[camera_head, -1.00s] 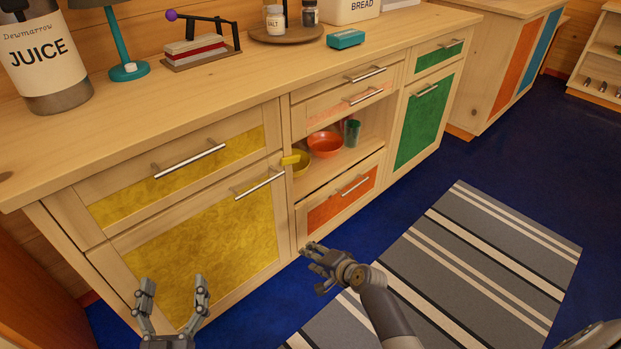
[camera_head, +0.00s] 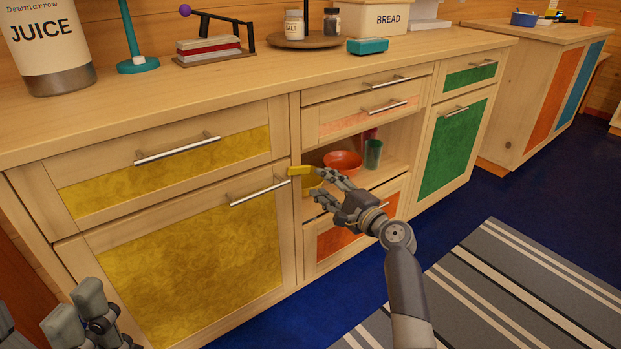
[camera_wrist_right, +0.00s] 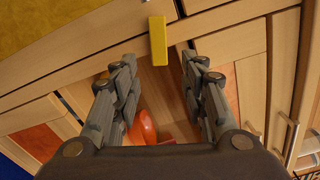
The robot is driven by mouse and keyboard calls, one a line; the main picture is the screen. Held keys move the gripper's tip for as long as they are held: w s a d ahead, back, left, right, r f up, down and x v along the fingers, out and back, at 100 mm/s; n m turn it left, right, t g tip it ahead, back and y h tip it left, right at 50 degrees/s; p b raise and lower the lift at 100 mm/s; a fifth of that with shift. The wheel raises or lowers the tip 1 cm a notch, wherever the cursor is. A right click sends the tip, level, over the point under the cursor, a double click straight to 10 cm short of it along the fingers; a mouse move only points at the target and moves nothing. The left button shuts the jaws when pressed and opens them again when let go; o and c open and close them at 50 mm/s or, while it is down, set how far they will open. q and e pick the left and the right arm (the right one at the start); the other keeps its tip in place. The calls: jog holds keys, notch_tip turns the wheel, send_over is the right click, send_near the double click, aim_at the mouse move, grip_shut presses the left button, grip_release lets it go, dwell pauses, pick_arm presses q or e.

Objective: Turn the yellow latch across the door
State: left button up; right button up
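The yellow latch (camera_head: 301,170) is a small bar lying about level on the post at the upper right corner of the yellow door (camera_head: 190,265). Its right end points towards the open shelf. I cannot tell whether its left end overlaps the door. My right gripper (camera_head: 319,184) is just below and right of the latch, in front of the shelf. In the right wrist view the latch (camera_wrist_right: 158,40) stands beyond and between the open fingers (camera_wrist_right: 158,62), with nothing held. My left gripper (camera_head: 92,315) is low at the left, partly cut off, away from the latch.
The door's bar handle (camera_head: 258,191) is close left of the latch. An open shelf (camera_head: 385,172) holds a red bowl (camera_head: 343,162) and a green cup (camera_head: 373,154). An orange drawer (camera_head: 345,236) is below. Blue floor and a striped rug (camera_head: 530,285) lie to the right.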

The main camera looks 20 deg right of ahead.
aim_at(306, 171)
jog(key=b+x, duration=0.2)
jog(key=x, duration=0.4)
jog(key=shift+w+a, duration=0.1)
jog(key=shift+w, duration=0.2)
jog(key=shift+f, duration=0.1)
grip_shut()
